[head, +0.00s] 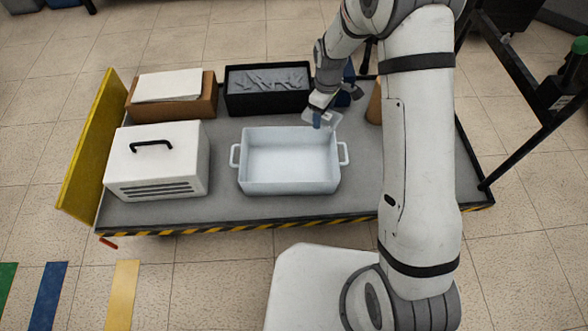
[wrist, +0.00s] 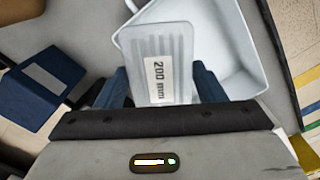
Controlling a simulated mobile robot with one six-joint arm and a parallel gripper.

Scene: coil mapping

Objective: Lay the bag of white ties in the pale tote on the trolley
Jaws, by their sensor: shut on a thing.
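The bag of white ties (wrist: 178,55) is a clear, flat bag with pale strips inside and a label reading 200 mm. My gripper (wrist: 160,88) is shut on its near end, with a blue finger at each side. In the head view the bag (head: 332,117) shows small beside my gripper (head: 318,121), at the far right corner of the pale tote. The pale tote (head: 288,186) stands on the trolley, open, with a handle at each end, and looks empty. In the wrist view the bag overlaps part of the tote (wrist: 256,70); the height between them is unclear.
The grey trolley deck (head: 225,212) also bears a white case (head: 155,160), a brown box with white sheets (head: 172,110), a black tray of grey pieces (head: 268,103) and a brown cone-like thing (head: 374,108). A blue box (wrist: 35,92) lies left of my gripper.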

